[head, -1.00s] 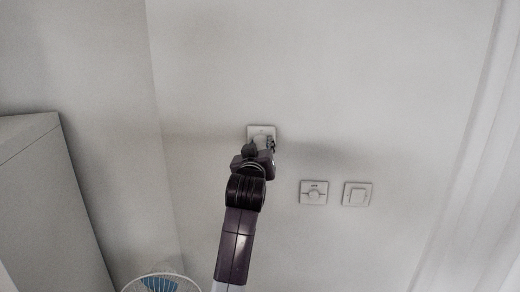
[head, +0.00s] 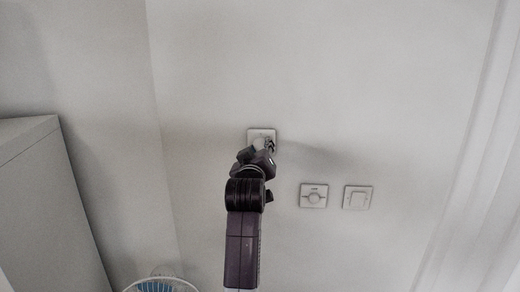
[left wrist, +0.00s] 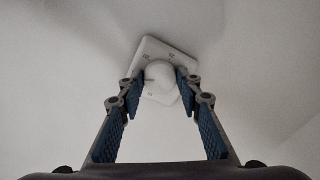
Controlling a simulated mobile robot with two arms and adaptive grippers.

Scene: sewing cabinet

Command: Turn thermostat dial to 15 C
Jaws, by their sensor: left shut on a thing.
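The thermostat is a white square plate (head: 253,132) on the wall, with a round white dial (head: 258,141) largely covered by my gripper in the head view. My left gripper (head: 263,147) is at the plate, shut on the dial. In the left wrist view the plate (left wrist: 151,47) looks tilted, with small marks around the dial (left wrist: 158,73). The blue-padded fingers of my left gripper (left wrist: 158,82) stand on either side of the dial. The marks are too small to read surely. My right gripper is not in view.
To the lower right on the same wall are another plate with a round knob (head: 313,196) and a square switch (head: 357,198). A grey cabinet (head: 50,210) stands at the left.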

